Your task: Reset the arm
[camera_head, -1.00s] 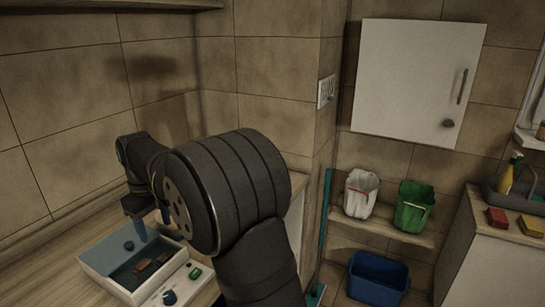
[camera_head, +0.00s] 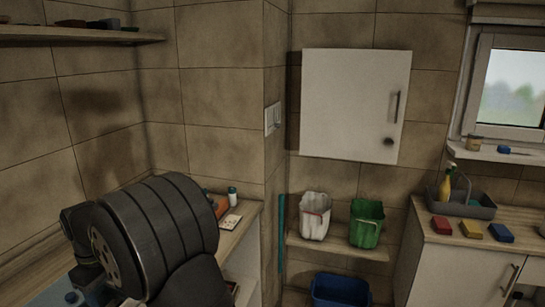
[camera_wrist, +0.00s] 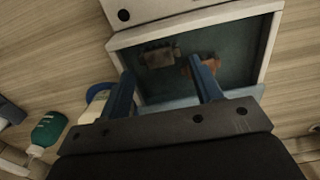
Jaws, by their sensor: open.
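My gripper (camera_wrist: 162,70) shows in the wrist view with its two blue fingers spread apart and nothing held between them. It hangs over a white-rimmed basin (camera_wrist: 272,40) with a dark blue-green inside. A grey-brown block (camera_wrist: 160,57) and a reddish-brown piece (camera_wrist: 201,62) lie in the basin, beyond or near the fingertips; the left and right fingers partly cover the view. In the head view my dark arm fills the lower left, and the gripper end is mostly cut off there.
In the head view a white cabinet (camera_head: 350,105) hangs on the wall. A white bin (camera_head: 315,217) and a green bin (camera_head: 366,224) stand on a low shelf, above a blue tub (camera_head: 340,290).

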